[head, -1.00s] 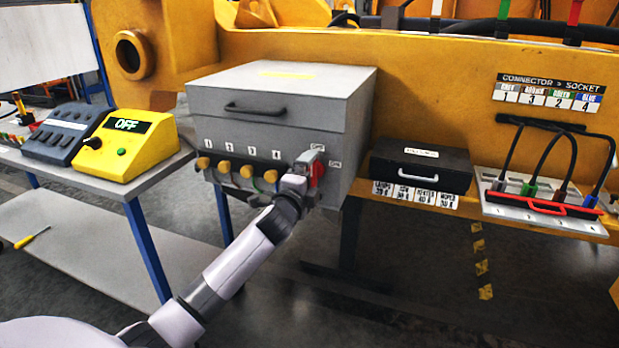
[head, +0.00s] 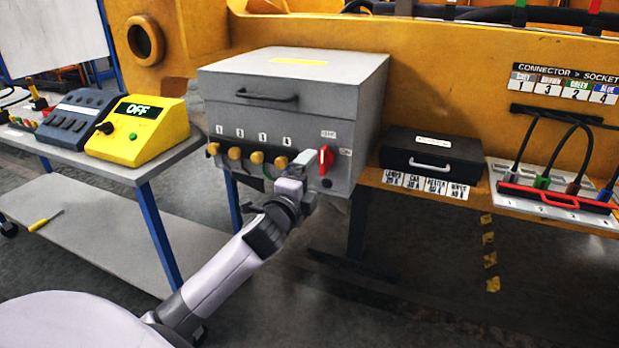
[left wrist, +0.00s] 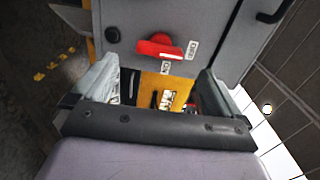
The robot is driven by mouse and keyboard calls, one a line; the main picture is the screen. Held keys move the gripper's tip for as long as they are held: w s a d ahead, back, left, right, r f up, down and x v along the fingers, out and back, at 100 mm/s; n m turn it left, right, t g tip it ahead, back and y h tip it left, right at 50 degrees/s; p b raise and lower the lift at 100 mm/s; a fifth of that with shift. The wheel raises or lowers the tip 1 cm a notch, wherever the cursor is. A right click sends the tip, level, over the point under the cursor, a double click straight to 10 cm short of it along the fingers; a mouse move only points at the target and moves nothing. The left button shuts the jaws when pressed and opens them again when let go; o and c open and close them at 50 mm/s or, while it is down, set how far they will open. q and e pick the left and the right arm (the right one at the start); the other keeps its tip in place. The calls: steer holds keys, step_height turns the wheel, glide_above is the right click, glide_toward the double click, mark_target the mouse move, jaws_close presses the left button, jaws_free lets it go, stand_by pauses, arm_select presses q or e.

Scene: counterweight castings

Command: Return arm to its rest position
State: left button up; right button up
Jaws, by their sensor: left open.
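My left arm comes in from the lower left in the head view. Its gripper (head: 303,166) is in front of the grey box (head: 262,113), just left of and below the red switch handle (head: 326,160). In the left wrist view the two fingers (left wrist: 164,90) are spread wide with nothing between them. The red handle (left wrist: 160,50) shows beyond the fingertips, apart from them, on the grey box's face. My right gripper is not in view.
Yellow knobs (head: 256,157) line the box front, beside the gripper. A yellow tester (head: 138,131) reading OFF stands on the left bench. A black case (head: 427,165) and a connector panel (head: 551,200) sit right. Floor below the arm looks clear.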

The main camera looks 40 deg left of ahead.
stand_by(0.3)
arm_select(q)
steer(key=s+d+f+n+g+h, duration=0.2)
steer(key=s+d+f+n, duration=0.2)
steer(key=s+d+f, duration=0.2)
steer(key=s+d+f+n+g+h+p, duration=0.1)
steer(key=s+d+f+n, duration=0.3)
steer(key=s+f, duration=0.7)
steer(key=s+d+f+n+g+h, duration=0.3)
steer(key=s+d+f+n+g, duration=0.1)
steer(key=s+d+f, duration=0.3)
steer(key=s+f, duration=0.2)
steer(key=s, duration=0.1)
steer(key=shift+d+n+h, duration=0.3)
steer(key=shift+d+n, duration=0.1)
steer(key=shift+f, duration=0.1)
